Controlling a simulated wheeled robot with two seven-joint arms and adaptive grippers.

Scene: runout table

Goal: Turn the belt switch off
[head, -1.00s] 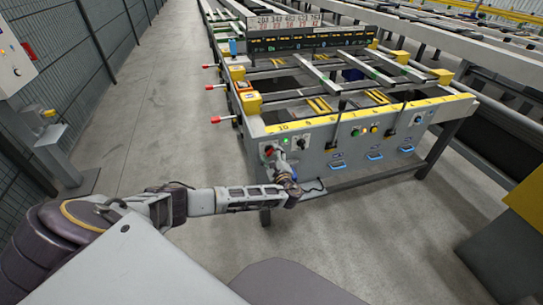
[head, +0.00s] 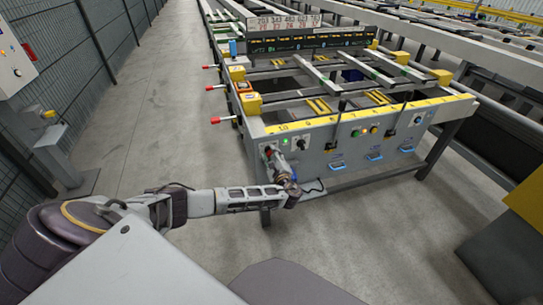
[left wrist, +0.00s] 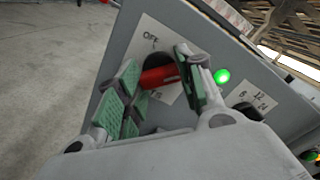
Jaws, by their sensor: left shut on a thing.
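The belt switch has a red handle (left wrist: 160,77) on a dark round base, with a white plate (left wrist: 147,30) marked OFF behind it. It sits on the grey front panel at the table's near left corner. My left gripper (head: 273,158) is at this switch. In the left wrist view its green-padded fingers (left wrist: 156,84) are on either side of the red handle and shut on it. The handle lies nearly sideways in this tilted view, not clearly pointing at OFF. The fingers hide part of the plate and the handle's ends. My right gripper is not in view.
A lit green lamp (left wrist: 222,76) and a second dial (left wrist: 250,111) are right of the switch. More buttons and blue handles (head: 375,155) line the panel. Red-tipped levers (head: 215,120) stick out from the table's left side. The floor left of the table is clear.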

